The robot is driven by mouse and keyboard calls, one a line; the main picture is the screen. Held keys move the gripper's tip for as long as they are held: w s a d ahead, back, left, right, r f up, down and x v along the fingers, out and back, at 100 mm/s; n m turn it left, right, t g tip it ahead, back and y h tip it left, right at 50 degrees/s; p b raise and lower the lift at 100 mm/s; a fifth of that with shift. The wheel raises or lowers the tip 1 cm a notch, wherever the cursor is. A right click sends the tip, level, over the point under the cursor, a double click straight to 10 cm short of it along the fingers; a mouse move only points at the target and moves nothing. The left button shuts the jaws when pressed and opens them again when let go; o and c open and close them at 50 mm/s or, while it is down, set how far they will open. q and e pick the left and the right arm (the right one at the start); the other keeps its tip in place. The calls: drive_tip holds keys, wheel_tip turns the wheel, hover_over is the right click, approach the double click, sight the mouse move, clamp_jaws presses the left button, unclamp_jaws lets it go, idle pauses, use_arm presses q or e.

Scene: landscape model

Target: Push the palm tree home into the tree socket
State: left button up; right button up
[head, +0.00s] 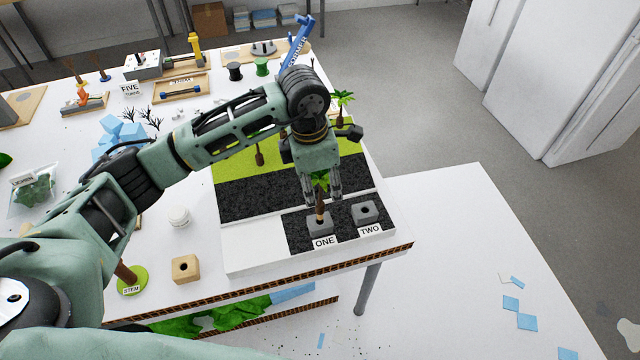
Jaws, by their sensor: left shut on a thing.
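The palm tree (320,211), with a brown trunk and green fronds, stands roughly upright over the grey socket block (319,229) labelled ONE. Its lower end meets the top of that block; I cannot tell how deep it sits. My left gripper (323,198) comes down from above and is shut on the palm tree, its fingers on either side around the fronds and upper trunk. A second grey socket block (365,212), labelled TWO, is to the right with an empty hole. My right gripper is not in view.
The landscape board (255,252) has green and black ground strips and other palms (343,99) behind my arm. The table edge is close in front.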

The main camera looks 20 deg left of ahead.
sight(321, 203)
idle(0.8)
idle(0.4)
use_arm(q)
drive_tip(key=shift+b, duration=0.55)
drive_tip(key=shift+f+b, duration=0.9)
drive_tip(key=shift+f, duration=0.05)
drive_tip(key=shift+f+b, duration=1.1)
drive_tip(key=shift+f, duration=0.05)
drive_tip(key=o, duration=1.4)
drive_tip(key=r, duration=0.8)
drive_tip(key=a+r, duration=0.1)
drive_tip(key=r, duration=0.3)
drive_tip(key=shift+s+a, duration=0.1)
drive_tip(key=shift+s, duration=0.2)
